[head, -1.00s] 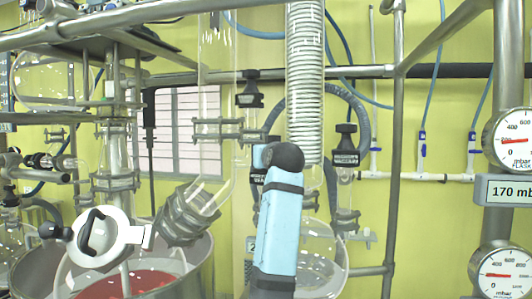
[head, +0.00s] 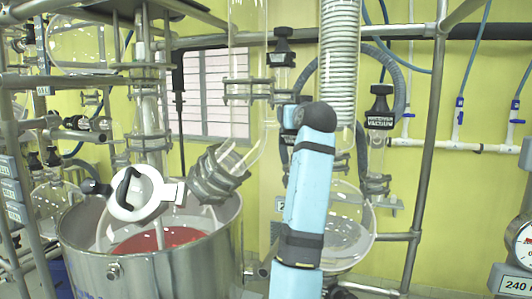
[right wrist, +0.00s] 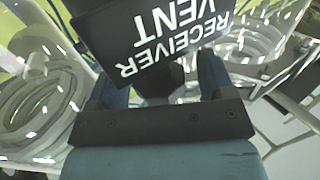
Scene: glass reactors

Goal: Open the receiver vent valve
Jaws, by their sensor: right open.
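The receiver vent label (right wrist: 170,42), white letters on a black plate, appears upside down and tilted at the top of the right wrist view. My right gripper (right wrist: 158,88) is open, with its blue fingers left and right of a dark valve part (right wrist: 158,84) partly hidden below the label. I cannot tell whether the fingers touch it. In the head view my blue right arm (head: 308,190) reaches up in front of the glassware and hides the vent valve and most of the gripper. My left gripper is not in view.
A black-topped valve (head: 380,105) labelled for vacuum stands right of my arm. A coiled glass condenser (head: 340,65) rises behind it, and a round flask (head: 345,225) sits below. A steel pot (head: 175,268) is at left. Coiled tubing (right wrist: 35,105) flanks the gripper.

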